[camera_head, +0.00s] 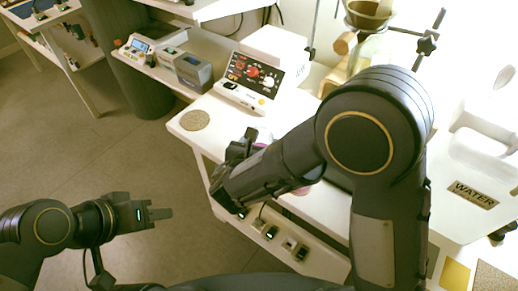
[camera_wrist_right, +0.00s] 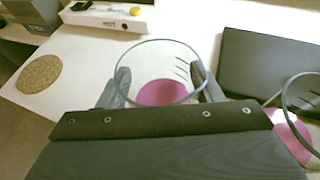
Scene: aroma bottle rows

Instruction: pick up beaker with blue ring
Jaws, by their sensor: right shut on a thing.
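A clear beaker (camera_wrist_right: 164,92) with a dark blue-grey rim and pink contents stands between the fingers of my right gripper (camera_wrist_right: 163,88) in the right wrist view. The fingers press on it from both sides. In the head view my right gripper (camera_head: 240,150) is over the near edge of the white table, and my arm hides most of the beaker. A second rimmed beaker (camera_wrist_right: 294,135) with pink contents is partly visible at the right edge of the wrist view. My left gripper (camera_head: 158,214) hangs over the floor, away from the table; its finger gap is not clear.
A round cork mat (camera_head: 195,120) lies on the white table (camera_head: 215,105) left of my right gripper; it also shows in the wrist view (camera_wrist_right: 39,74). A hotplate device (camera_head: 252,78) stands behind. A dark flat plate (camera_wrist_right: 268,64) lies to the right in the wrist view.

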